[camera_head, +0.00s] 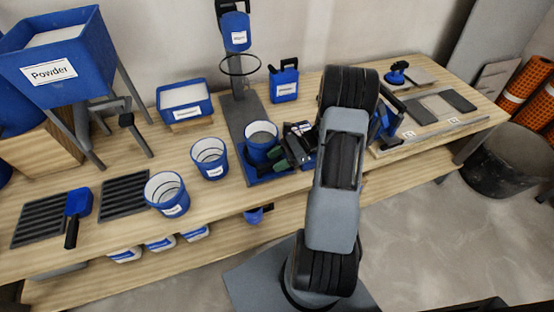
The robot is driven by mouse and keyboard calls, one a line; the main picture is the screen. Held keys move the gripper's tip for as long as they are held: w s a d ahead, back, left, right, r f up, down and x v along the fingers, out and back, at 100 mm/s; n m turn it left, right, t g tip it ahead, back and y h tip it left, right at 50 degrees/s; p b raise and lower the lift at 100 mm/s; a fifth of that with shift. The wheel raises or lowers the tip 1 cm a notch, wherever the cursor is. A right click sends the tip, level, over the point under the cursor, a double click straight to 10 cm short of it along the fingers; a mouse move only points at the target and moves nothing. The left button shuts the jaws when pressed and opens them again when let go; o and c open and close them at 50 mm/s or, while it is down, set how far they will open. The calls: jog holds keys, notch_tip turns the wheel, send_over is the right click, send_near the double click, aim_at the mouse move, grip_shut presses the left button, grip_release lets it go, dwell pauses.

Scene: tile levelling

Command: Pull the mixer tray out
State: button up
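The mixer tray (258,180) is a shallow blue tray at the foot of the grey mixer stand (236,118). A blue bucket (262,144) with grey contents stands on it. My gripper (287,158) is at the tray's right side, close to the bucket, with dark greenish fingers pointing down and left. The fingers overlap the tray's right part in the picture, so I cannot tell whether they touch it or how far apart they are. Any handle on that side is hidden behind the gripper.
Two empty blue buckets (209,158) (167,195) stand left of the mixer, with a blue scoop (76,212) further left. A blue canister (284,81) stands behind. A tile board (432,130) lies right of my arm. Bare bench (240,205) shows in front of the tray.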

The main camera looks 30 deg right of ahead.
jog(key=p+v, duration=0.1)
jog(key=v, duration=1.1)
dwell(0.5)
jog(key=s+a+r+n+h+p, duration=0.3)
jog(key=a+r+n+h+p, duration=0.1)
jog(key=r, duration=0.5)
jog(key=s+a+r+n+t+h+p, duration=0.1)
jog(key=s+a+r+n+h+p, duration=0.2)
jog(key=a+r+n, duration=0.6)
jog(key=s+a+r+n+h+p, duration=0.3)
jog(key=a+r+n+h+p, duration=0.3)
jog(key=r, duration=0.4)
jog(key=shift+s+a+n+t+p, duration=0.15)
jog(key=shift+a+n+t+p, duration=0.25)
jog(key=shift+a+p, duration=0.55)
